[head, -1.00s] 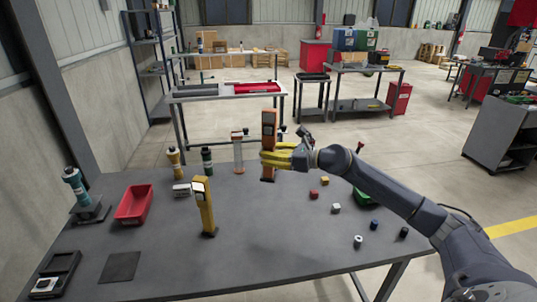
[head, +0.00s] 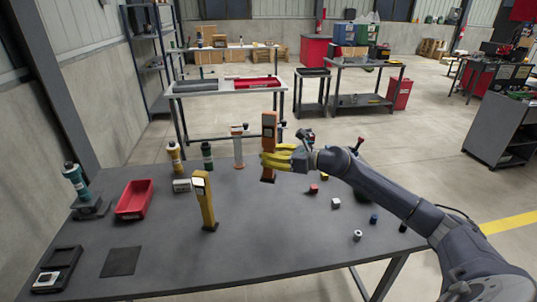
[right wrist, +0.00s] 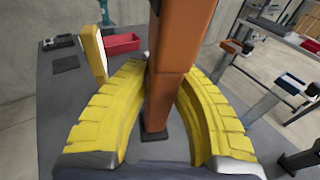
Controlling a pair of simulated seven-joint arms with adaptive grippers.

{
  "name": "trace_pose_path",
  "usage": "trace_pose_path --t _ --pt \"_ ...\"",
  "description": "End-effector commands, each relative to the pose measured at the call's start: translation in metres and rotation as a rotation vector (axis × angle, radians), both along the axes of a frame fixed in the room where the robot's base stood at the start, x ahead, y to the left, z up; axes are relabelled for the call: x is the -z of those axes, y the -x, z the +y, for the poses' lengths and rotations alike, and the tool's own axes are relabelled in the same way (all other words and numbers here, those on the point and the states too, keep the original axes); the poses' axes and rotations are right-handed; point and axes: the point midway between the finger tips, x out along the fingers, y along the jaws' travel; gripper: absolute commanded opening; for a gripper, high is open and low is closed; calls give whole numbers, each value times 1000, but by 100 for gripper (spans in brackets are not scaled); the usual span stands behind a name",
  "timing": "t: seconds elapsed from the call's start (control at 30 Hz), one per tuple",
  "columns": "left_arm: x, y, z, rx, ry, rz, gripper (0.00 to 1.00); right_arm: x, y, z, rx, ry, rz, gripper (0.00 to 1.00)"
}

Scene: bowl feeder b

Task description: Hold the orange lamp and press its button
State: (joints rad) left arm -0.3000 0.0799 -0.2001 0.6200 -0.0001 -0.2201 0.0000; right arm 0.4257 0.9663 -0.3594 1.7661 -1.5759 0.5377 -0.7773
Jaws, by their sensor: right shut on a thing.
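The orange lamp (head: 269,131) is a tall, slim post, upright near the far edge of the grey table in the head view. It also shows in the right wrist view (right wrist: 180,50), with a dark foot low down. My right gripper (head: 268,160) has its yellow fingers shut around the lamp's lower half. In the right wrist view the yellow fingers (right wrist: 165,78) lie on both sides of the post. I cannot make out the lamp's button. Whether the foot touches the table is unclear. My left gripper is not in view.
A yellow lamp (head: 205,207) stands nearer on the table (head: 280,235). A clear post with an orange top (head: 238,150) stands left of the orange lamp. A red bin (head: 133,203) and bottles are at the left. Several small cubes lie right, under my arm. The front middle is clear.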

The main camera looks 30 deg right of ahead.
Motion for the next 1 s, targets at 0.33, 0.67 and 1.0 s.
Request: trace_pose_path --t 0.33,0.67,1.0 --pt "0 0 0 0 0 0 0 8 0 0 0 -1 -2 0" --pt "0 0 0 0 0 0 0 16 0 0 0 0 -1 0" --pt "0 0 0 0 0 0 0 25 0 0 0 -1 -1 0"
